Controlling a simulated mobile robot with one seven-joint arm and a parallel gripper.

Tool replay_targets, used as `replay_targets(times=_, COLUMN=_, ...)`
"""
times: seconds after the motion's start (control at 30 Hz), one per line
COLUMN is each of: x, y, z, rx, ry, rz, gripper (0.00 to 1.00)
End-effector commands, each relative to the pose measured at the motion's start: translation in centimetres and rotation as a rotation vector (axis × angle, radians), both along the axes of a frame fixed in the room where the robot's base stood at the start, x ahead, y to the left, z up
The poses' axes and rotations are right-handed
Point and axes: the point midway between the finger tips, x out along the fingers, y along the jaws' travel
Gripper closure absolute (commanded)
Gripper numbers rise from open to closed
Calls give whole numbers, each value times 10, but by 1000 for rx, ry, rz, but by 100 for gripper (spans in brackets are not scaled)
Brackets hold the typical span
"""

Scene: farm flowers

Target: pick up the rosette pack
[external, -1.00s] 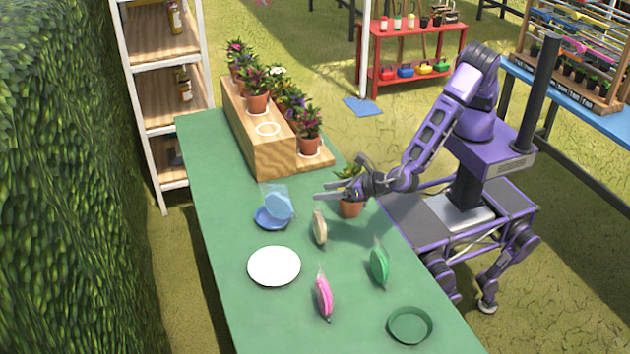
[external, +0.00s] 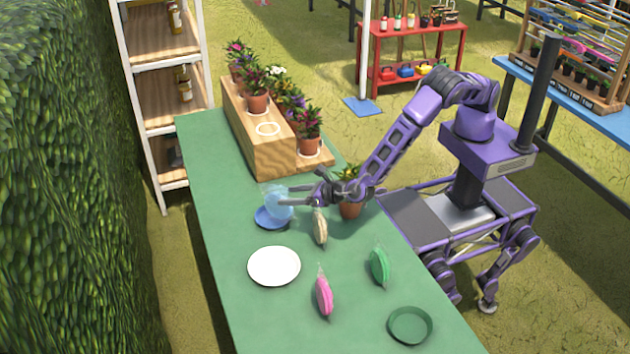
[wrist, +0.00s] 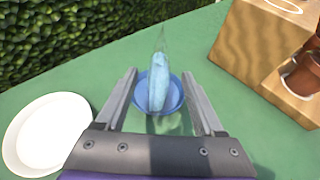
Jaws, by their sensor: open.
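A blue rosette pack in a clear wrapper (external: 274,208) stands on edge in a small blue dish (external: 268,222) on the green table. My gripper (external: 282,196) is open and empty, with its fingers reaching to the blue pack from the right. In the wrist view the blue pack (wrist: 158,90) lies between the two spread fingers of my gripper (wrist: 159,73), with the dish (wrist: 176,98) under it. Similar packs in beige (external: 320,228), pink (external: 324,297) and green (external: 379,267) stand on the table. I cannot see any finger touching the blue pack.
A white plate (external: 274,266) lies in front of the blue dish, and a green dish (external: 410,325) is near the front. A potted plant (external: 350,208) stands beneath my arm. A wooden stand (external: 262,140) with several potted plants is behind. The left table side is clear.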

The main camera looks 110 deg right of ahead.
Motion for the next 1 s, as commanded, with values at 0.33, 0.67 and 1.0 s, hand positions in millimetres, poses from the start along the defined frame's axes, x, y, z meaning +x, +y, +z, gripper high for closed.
replay_targets(times=0.33, x=31, y=-31, z=-13, rx=1, ry=0, rz=-1, gripper=30)
replay_targets(times=0.67, x=33, y=-32, z=-14, rx=1, ry=0, rz=0, gripper=41)
replay_targets(times=1.0, x=33, y=-32, z=-13, rx=1, ry=-1, rz=0, gripper=100)
